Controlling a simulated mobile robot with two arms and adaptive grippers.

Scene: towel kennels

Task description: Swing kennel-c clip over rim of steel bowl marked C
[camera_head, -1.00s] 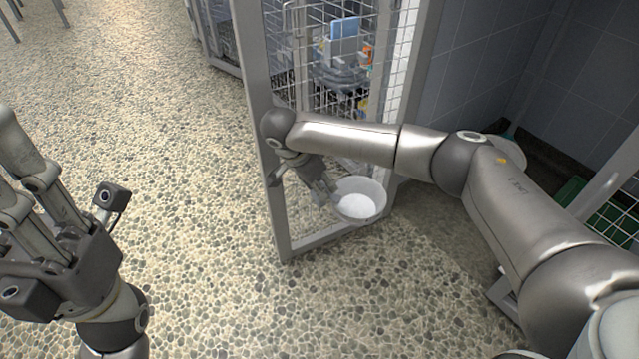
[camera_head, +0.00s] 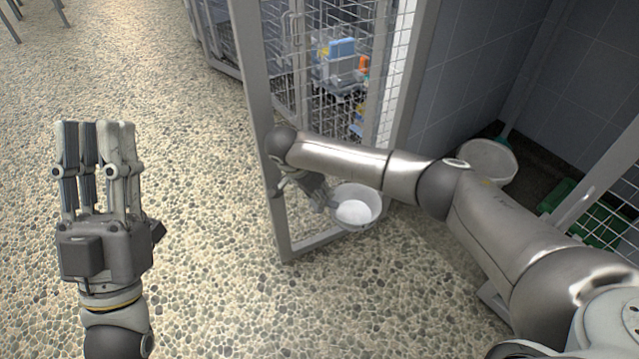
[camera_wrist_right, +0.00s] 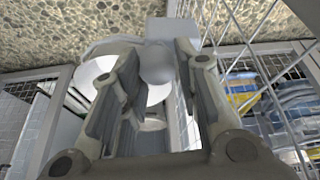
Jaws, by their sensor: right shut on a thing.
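The steel bowl (camera_head: 357,208) hangs low at the kennel door's wire, its pale inside facing up. No letter C can be read on it. My right gripper (camera_head: 326,199) is at the bowl's left side. In the right wrist view my right gripper (camera_wrist_right: 158,62) is shut on a light grey piece (camera_wrist_right: 172,30), which looks like the clip. The bowl's pale round side (camera_wrist_right: 95,72) shows behind the fingers. Whether the clip is over the rim is hidden. My left gripper (camera_head: 97,165) is empty, its fingers straight up over bare floor.
The framed kennel door (camera_head: 247,95) stands in front of my right arm. Behind its wire are blue and grey items (camera_head: 338,62). A white bucket (camera_head: 488,160) stands by the tiled wall.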

